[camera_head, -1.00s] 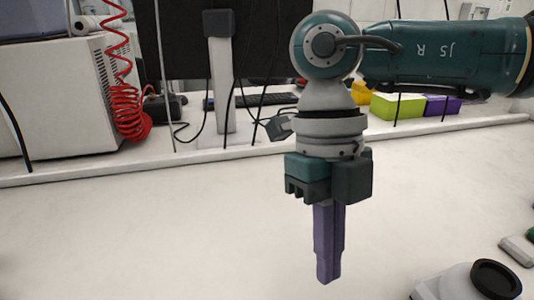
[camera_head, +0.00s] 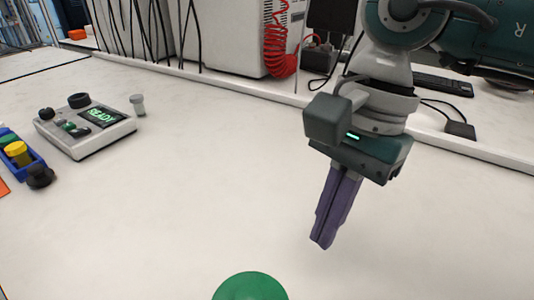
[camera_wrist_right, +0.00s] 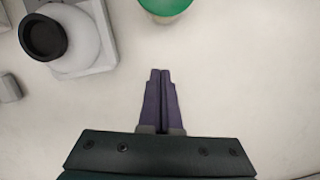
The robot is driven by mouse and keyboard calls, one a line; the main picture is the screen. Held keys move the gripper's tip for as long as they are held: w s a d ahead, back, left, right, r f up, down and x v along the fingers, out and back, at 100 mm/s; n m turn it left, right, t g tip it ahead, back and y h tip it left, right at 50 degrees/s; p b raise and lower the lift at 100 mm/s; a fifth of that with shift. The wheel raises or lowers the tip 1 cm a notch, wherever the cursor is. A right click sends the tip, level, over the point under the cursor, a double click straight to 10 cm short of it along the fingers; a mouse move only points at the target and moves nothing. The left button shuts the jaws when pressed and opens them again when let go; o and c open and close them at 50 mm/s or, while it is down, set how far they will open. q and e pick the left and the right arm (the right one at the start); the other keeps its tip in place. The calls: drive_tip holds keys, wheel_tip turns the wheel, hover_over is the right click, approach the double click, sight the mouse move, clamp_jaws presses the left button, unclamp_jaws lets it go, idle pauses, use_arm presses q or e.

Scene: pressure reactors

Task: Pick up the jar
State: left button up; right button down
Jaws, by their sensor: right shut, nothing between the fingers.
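A green round top (camera_head: 250,287) shows at the bottom edge of the head view, cut off by the frame. It also shows at the top edge of the right wrist view (camera_wrist_right: 166,5). My left gripper is in neither view.
A white, round, black-topped vessel on a pale base (camera_wrist_right: 75,40) stands at the wrist view's upper left. A grey device with a lit display (camera_head: 87,125), a small grey knob-like part (camera_head: 137,105) and a blue tray (camera_head: 28,170) stand at the left. The table's middle is clear.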

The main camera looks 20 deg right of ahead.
sight(285, 292)
drive_tip(key=x, duration=0.7)
drive_tip(key=shift+s+a+f, duration=0.1)
drive_tip(key=shift+f, duration=0.2)
drive_tip(key=a, duration=0.1)
drive_tip(key=s+a+p, duration=0.1)
drive_tip(key=a, duration=0.1)
drive_tip(key=shift+s, duration=0.1)
drive_tip(key=shift+s+a+f, duration=0.1)
drive_tip(key=shift+s+a, duration=0.05)
drive_tip(key=shift+a, duration=0.15)
